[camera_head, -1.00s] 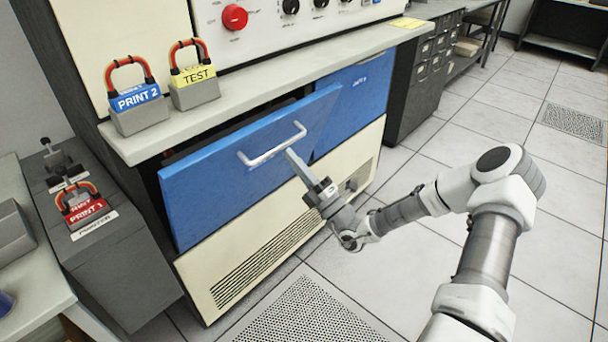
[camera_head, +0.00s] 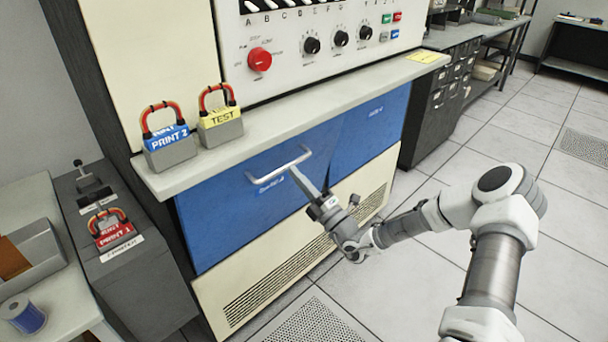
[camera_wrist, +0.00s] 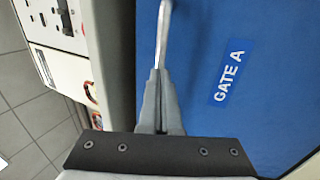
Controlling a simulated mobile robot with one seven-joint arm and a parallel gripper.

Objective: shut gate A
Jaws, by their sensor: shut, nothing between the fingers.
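Gate A (camera_head: 235,222) is the blue left-hand panel under the machine's ledge. The closed fingers also show in the wrist view (camera_wrist: 158,100).
A blue PRINT 2 padlock (camera_head: 170,140) and a yellow TEST padlock (camera_head: 219,118) stand on the ledge (camera_head: 300,102) above the gate. A red PRINT 1 padlock (camera_head: 112,232) sits on the grey box at left. The tiled floor (camera_head: 420,290) at right is clear.

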